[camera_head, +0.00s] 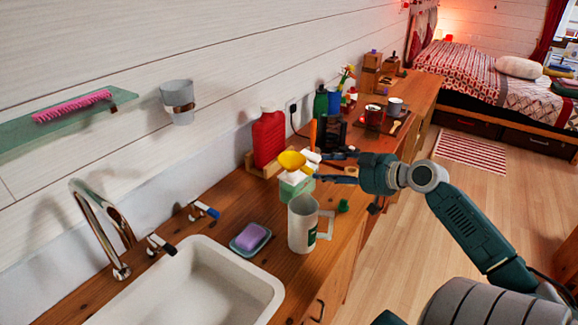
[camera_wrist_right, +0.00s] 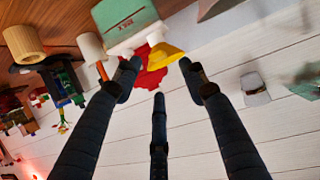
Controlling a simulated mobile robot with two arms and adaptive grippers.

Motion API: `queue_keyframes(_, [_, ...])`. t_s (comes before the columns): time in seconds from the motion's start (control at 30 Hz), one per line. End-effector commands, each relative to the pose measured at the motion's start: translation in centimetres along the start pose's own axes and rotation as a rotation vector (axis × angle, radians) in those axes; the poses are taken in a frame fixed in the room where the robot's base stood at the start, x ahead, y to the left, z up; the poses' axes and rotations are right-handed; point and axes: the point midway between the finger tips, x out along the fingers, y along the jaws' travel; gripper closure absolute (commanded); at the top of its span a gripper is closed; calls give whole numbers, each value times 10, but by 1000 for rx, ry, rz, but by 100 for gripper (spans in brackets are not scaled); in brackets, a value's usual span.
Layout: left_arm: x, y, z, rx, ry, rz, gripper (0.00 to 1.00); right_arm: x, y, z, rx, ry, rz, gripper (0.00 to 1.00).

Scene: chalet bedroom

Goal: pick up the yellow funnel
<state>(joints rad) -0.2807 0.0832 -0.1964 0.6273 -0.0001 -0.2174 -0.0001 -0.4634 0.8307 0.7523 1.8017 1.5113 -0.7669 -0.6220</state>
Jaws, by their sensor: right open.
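The yellow funnel (camera_head: 291,160) shows in the head view above a green and white box (camera_head: 296,186) on the wooden counter; I cannot tell exactly what supports it. My right gripper (camera_head: 320,167) reaches in from the right, fingers open, with its tips just right of the funnel. In the right wrist view the funnel (camera_wrist_right: 167,54) shows beyond the open fingertips of the right gripper (camera_wrist_right: 160,72), roughly between them, with nothing held. The box (camera_wrist_right: 125,22) is beside it in that view. My left gripper is not in view.
A red bottle (camera_head: 268,138) stands behind the funnel by the wall. A white cylindrical container (camera_head: 302,222) stands in front of the box. A soap dish (camera_head: 250,239) and a sink (camera_head: 205,285) are nearer. Mugs, bottles and a black rack (camera_head: 331,132) crowd the counter beyond.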

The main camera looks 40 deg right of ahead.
Motion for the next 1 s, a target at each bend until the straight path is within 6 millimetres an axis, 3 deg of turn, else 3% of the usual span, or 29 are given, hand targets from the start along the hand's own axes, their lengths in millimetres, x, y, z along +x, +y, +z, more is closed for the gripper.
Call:
queue_keyframes(0.1, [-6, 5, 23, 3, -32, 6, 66, 19, 1, -2, -1, 0, 0, 58])
queue_keyframes(0.27, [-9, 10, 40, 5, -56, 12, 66, 37, 0, -2, -1, 0, 1, 58])
queue_keyframes(0.47, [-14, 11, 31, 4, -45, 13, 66, 49, 0, -1, -1, -1, 1, 58])
queue_keyframes(0.7, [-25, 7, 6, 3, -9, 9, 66, 81, 0, 0, 1, 1, 1, 58])
queue_keyframes(1.0, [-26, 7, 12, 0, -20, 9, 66, 95, 0, 3, -2, -1, 1, 58])
